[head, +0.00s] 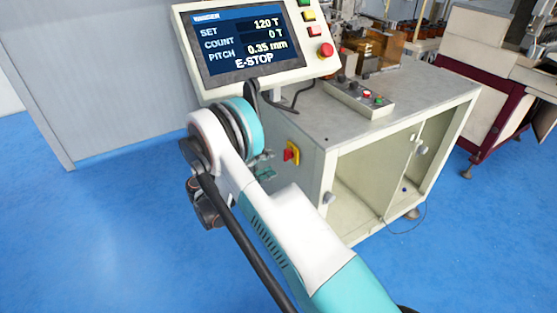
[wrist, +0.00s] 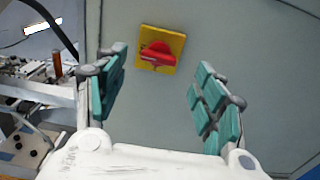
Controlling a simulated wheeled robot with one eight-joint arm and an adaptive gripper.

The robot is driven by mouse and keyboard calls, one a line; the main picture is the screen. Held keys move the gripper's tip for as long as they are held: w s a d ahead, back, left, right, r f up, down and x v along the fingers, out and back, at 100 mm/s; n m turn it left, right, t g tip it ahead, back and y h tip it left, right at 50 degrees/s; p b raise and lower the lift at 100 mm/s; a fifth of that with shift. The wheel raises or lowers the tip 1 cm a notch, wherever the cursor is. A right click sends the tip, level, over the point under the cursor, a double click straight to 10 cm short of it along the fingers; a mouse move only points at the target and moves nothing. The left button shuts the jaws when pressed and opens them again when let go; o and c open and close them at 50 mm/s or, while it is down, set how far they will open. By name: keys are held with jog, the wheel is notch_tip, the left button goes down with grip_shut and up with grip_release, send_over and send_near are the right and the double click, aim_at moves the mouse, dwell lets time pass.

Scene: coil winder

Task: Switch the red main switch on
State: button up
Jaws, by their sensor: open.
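The red main switch (head: 288,154) sits on a yellow plate on the left side of the grey machine cabinet. In the wrist view the red switch handle (wrist: 158,53) lies roughly crosswise on its yellow plate (wrist: 176,41). My gripper (wrist: 160,78) is open with teal pads, one on each side of the switch in the picture, with nothing between them. The switch appears ahead of the fingers, apart from them. In the head view my gripper (head: 263,165) is partly hidden behind my arm, just left of the switch.
A control panel (head: 250,45) reads E-STOP, with a red mushroom button (head: 325,50) at its right. A small button box (head: 358,97) lies on the cabinet top (head: 420,90). The cabinet front has an open door. Blue floor (head: 100,230) is clear at left.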

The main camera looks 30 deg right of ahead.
jog(key=a, duration=0.5)
jog(key=shift+s+a, duration=0.1)
jog(key=shift+a, duration=0.3)
jog(key=shift+a, duration=0.1)
